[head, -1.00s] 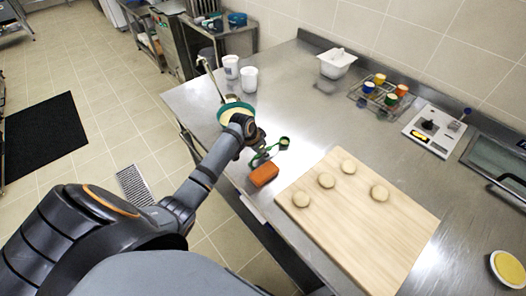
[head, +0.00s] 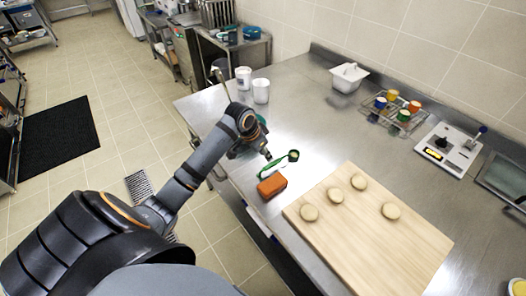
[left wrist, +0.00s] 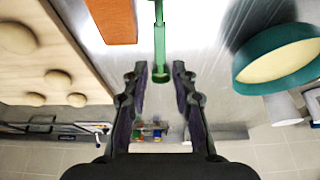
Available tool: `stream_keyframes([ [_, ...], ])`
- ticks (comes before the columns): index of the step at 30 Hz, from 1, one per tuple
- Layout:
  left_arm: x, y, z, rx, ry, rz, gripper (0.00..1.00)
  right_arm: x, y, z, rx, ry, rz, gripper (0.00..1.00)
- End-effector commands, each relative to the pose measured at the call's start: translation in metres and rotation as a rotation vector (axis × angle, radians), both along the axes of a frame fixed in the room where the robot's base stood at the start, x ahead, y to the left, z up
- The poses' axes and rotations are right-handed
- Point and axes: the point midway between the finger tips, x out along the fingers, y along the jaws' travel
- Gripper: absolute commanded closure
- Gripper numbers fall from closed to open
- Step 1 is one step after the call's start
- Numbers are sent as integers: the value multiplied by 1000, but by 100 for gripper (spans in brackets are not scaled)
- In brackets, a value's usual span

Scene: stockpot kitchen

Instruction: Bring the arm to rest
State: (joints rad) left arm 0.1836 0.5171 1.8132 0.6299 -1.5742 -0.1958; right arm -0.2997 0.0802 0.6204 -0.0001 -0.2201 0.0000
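In the left wrist view the two fingers of the gripper (left wrist: 160,70) stand apart with nothing clasped. My right gripper is in neither view.
An orange block (head: 271,186) and a wooden board (head: 360,235) with several dough rounds lie nearby. A teal bowl (left wrist: 275,60) is close to the gripper, mostly hidden in the head view. White cups (head: 261,91) stand behind.

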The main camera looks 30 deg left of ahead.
Motion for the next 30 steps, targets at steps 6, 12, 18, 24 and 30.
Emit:
stream_keyframes([
  [6,-8,3,21,1,0,0,73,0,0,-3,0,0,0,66],
  [12,-9,3,23,0,0,1,73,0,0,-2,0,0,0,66],
  [18,-9,3,22,0,0,1,73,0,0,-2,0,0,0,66],
  [24,-16,-4,14,1,7,0,73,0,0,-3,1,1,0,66],
  [30,-81,-48,-35,33,37,30,73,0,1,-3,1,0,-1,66],
])
